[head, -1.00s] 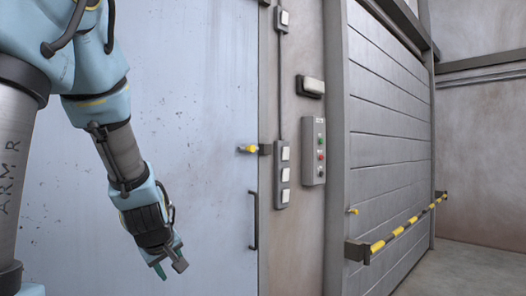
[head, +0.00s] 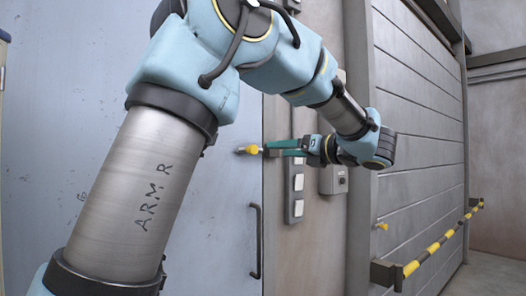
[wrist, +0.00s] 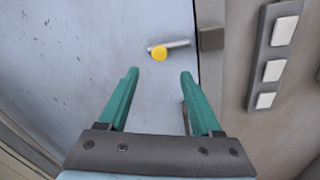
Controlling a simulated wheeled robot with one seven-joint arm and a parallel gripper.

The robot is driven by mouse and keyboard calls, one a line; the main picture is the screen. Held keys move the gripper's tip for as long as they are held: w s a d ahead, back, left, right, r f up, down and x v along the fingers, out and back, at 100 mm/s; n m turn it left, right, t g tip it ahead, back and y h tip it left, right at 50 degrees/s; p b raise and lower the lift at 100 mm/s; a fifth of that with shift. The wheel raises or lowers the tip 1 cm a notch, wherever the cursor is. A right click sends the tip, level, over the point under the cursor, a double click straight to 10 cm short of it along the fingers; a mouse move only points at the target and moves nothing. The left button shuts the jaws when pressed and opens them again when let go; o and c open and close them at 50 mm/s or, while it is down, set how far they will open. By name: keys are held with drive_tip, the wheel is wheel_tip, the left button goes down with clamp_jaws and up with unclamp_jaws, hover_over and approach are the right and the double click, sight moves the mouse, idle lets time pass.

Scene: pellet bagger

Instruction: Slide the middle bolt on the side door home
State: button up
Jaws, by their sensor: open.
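The bolt has a yellow knob (head: 251,150) on the pale blue side door (head: 95,110), close to the door's right edge. In the wrist view the knob (wrist: 159,52) sits on a short grey bar (wrist: 178,44). The bar points right toward a dark bracket (wrist: 211,38) on the frame, and a small gap seems to lie between them. My gripper (head: 268,148) is open, with green fingers level with the knob. In the wrist view the knob lies just beyond and between the fingertips (wrist: 158,73), and the jaws hold nothing. In the head view the fingers hide the bracket.
A dark door handle (head: 256,240) stands below the bolt. A switch strip (head: 295,190) and a grey control box (head: 333,179) are on the wall to the right. Farther right are a slatted shutter (head: 425,130) and a yellow-black bar (head: 430,248).

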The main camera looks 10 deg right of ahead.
sight(255, 150)
drive_tip(key=p+x, duration=0.3)
drive_tip(key=x, duration=0.7)
drive_tip(key=shift+w+a+p, duration=0.1)
drive_tip(key=shift+w+p, duration=0.05)
drive_tip(key=shift+p, duration=0.2)
clamp_jaws()
idle(0.9)
